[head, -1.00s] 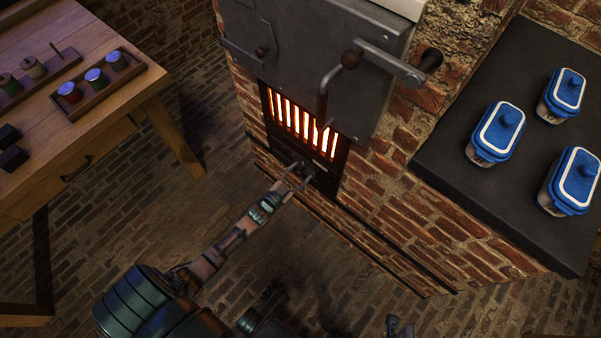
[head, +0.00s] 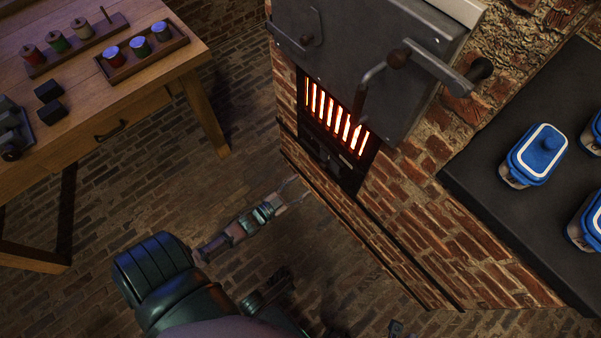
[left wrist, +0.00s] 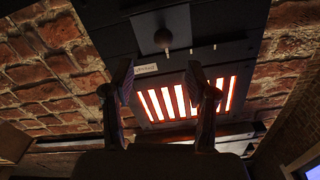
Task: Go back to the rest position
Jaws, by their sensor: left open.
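My left gripper (head: 292,190) is in front of the lower brick face of the furnace, low over the floor. Its two thin fingers are apart with nothing between them. In the left wrist view the open fingers of the left gripper (left wrist: 160,82) stand wide apart. In the head view the grate (head: 336,118) is above and right of the gripper. My right gripper cannot be made out.
The furnace's grey door (head: 365,50) with its handles is at top centre. A dark slab (head: 475,180) with blue-lidded jars (head: 535,155) is at right. A wooden table (head: 90,80) with spool racks and dark blocks is at left. Brick floor between them is clear.

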